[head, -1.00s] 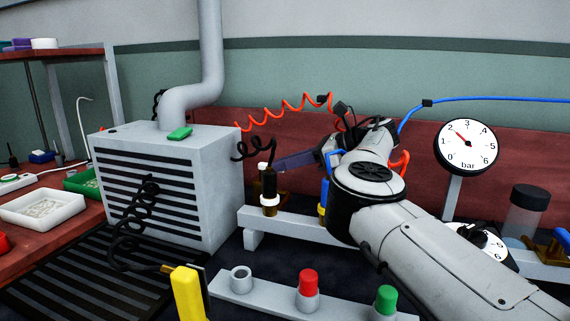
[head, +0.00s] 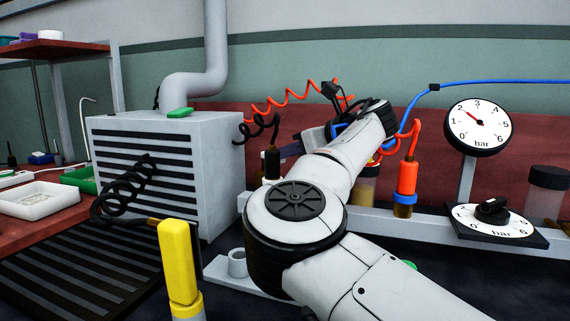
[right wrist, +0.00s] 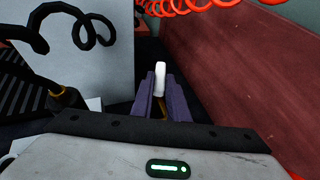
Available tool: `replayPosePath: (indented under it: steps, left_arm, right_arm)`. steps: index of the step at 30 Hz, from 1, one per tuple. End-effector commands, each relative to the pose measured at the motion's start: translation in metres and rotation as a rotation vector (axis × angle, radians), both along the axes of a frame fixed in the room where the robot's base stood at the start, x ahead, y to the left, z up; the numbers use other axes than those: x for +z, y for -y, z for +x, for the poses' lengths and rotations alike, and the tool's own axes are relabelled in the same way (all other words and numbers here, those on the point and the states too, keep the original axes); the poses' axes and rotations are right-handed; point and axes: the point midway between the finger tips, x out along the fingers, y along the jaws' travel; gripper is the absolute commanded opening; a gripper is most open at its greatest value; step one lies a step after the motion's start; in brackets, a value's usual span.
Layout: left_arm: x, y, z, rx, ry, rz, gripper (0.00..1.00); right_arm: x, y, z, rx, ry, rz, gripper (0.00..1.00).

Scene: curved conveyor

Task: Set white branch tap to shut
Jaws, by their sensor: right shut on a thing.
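The white branch tap (right wrist: 160,72) shows in the right wrist view as a small upright white lever above a brass-coloured part (right wrist: 163,106). My right gripper (right wrist: 159,92), with purple fingers, is shut on the white lever from both sides. In the head view my right arm crosses the middle and hides the tap. I cannot tell the tap's exact setting. My left gripper is in no view.
A grey vented box (head: 222,150) stands left of my right arm. An orange tool (head: 406,180) and a black-topped tool (head: 271,163) stand on the rail. A yellow tool (head: 179,262) is in front. A pressure gauge (head: 479,126) and a black-knobbed dial (head: 492,217) are at right.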

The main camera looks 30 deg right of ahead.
Motion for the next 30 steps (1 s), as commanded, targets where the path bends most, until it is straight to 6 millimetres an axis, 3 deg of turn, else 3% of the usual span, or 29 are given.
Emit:
replayPosePath:
  steps: [7,8,11,22,30]
  left_arm:
    - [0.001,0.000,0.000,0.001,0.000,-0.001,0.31]
    - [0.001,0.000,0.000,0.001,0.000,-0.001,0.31]
    - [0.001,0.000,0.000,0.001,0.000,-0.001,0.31]
    - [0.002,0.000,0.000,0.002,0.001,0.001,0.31]
    - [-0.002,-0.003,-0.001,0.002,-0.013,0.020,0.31]
  right_arm:
    - [0.000,0.000,0.000,0.001,-0.001,0.001,0.00]
    - [0.000,0.000,0.000,0.001,-0.001,0.001,0.16]
    - [0.000,0.000,0.000,0.001,-0.001,0.001,0.33]
    - [0.003,0.002,-0.004,0.001,-0.001,0.000,0.33]
    - [0.022,0.016,-0.044,-0.003,0.001,0.001,0.33]
